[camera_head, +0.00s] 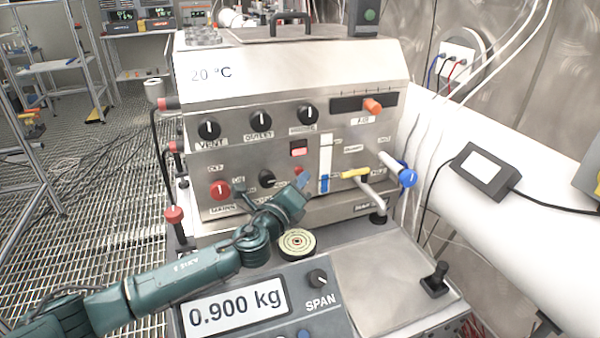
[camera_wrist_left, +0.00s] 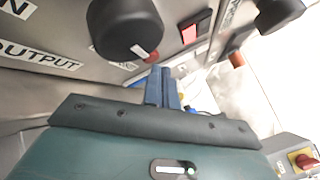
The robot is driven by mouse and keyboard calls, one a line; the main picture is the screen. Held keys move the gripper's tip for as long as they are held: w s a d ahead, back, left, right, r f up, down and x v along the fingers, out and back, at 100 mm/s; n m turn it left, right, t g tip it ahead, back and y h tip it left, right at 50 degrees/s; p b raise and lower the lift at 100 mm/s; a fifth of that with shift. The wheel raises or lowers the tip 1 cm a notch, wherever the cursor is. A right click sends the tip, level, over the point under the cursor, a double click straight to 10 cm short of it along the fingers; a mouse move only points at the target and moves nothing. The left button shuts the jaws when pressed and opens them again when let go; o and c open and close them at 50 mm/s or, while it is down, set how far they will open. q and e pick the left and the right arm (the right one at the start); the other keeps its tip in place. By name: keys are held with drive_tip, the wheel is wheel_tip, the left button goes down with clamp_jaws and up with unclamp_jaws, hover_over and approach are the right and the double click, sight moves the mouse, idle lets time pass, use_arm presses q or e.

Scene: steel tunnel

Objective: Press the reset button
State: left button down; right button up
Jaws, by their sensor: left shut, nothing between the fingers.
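My left gripper (camera_head: 303,187) reaches in from the left across the front of the steel panel (camera_head: 245,165). Its blue fingers (camera_wrist_left: 161,88) are shut with nothing between them. A small red round button (camera_head: 301,173) sits on the panel right by the fingertips. In the left wrist view the red button (camera_wrist_left: 152,58) shows just beyond the fingertips, partly hidden by a black knob. I cannot tell whether the fingers touch it. Its label is not readable, so I cannot tell if it is the reset button. A red-lit rocker switch (camera_head: 299,150) sits above it.
Black knobs (camera_head: 260,120) line the panel. A red knob (camera_head: 220,190) is at its lower left. A yellow-handled valve (camera_head: 355,173) and a blue-capped lever (camera_head: 407,178) stick out at right. Below are a scale display (camera_head: 236,305) and a round target disc (camera_head: 297,243).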

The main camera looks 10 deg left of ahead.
use_arm(q)
drive_tip(key=shift+w+a, duration=0.1)
idle(0.6)
drive_tip(key=shift+w+a, duration=0.15)
drive_tip(key=shift+w, duration=0.1)
idle(0.3)
drive_tip(key=shift+s+d, duration=0.2)
drive_tip(key=shift+s, duration=0.15)
drive_tip(key=s+d+p, duration=0.2)
drive_tip(key=s+d, duration=0.1)
drive_tip(key=s, duration=0.2)
drive_tip(key=shift+d, duration=0.2)
idle(0.8)
